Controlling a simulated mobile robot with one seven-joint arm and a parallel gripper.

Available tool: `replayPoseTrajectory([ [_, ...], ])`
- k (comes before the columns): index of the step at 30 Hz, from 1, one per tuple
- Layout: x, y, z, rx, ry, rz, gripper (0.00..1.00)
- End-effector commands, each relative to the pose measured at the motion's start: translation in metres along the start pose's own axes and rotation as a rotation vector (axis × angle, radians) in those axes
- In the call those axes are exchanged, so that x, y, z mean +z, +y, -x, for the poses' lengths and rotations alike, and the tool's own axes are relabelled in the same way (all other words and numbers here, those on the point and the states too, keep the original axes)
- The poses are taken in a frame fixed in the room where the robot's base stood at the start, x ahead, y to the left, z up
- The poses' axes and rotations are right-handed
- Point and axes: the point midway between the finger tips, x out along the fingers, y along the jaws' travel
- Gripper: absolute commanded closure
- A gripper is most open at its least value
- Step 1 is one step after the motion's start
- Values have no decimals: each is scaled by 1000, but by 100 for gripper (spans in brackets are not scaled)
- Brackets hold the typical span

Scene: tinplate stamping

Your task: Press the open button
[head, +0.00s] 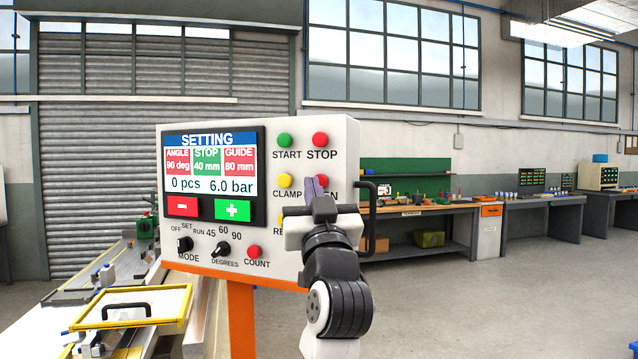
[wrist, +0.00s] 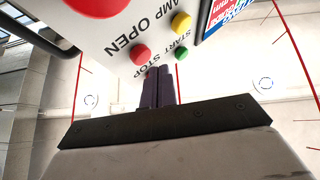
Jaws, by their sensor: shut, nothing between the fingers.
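The open button (head: 322,179) is the red one in the second row of the white control panel (head: 345,135), right of the yellow clamp button (head: 285,180). My gripper (head: 315,182) is in front of it in the head view, covering part of the button and its label. In the wrist view the open button (wrist: 140,54) lies between the OPEN and STOP labels. The shut, empty dark fingers (wrist: 157,70) point at the panel, just beside the button toward the STOP label. Contact cannot be made out.
The red stop button (head: 320,139) and green start button (head: 284,140) are directly above. A large red button (wrist: 93,8) lies below the OPEN label. A dark handle (head: 371,205) sticks out at the panel's right.

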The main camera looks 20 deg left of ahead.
Motion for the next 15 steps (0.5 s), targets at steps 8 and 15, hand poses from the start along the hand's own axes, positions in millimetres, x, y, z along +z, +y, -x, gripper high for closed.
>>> replayPoseTrajectory([
  [8, -14, -15, 20, -1, 2, 1, 100],
  [15, -23, -23, 32, -1, 1, 0, 100],
])
